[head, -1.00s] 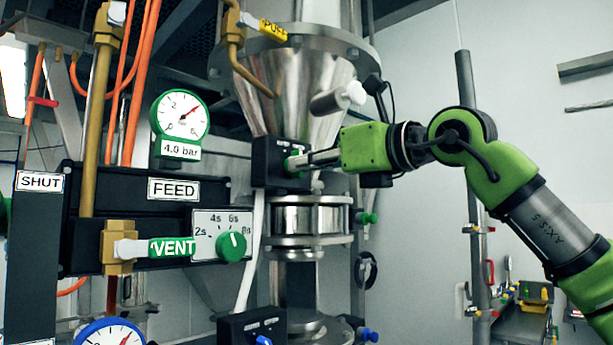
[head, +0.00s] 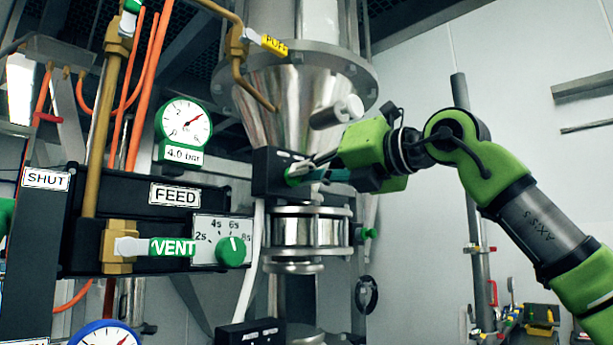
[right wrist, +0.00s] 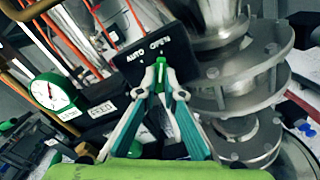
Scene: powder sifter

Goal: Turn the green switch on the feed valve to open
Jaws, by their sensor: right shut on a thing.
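The feed valve's black switch box (head: 268,172) is mounted in front of the steel cone. In the right wrist view its face (right wrist: 181,62) bears the words AUTO at left and OPEN at right. The green switch (right wrist: 161,69) is below those words, mostly covered by fingertips. My right gripper (right wrist: 160,74) is shut on it, with a finger on each side. In the head view the gripper (head: 301,175) reaches it from the right, rolled over. I cannot tell which word the switch points at. My left gripper is not in view.
The FEED panel (head: 115,197) at left carries a green VENT handle (head: 172,247) and a green timer knob (head: 231,250). A pressure gauge (head: 184,124) stands above. A steel flange (head: 297,265) lies below the switch box. Open room is at right, by the pale wall.

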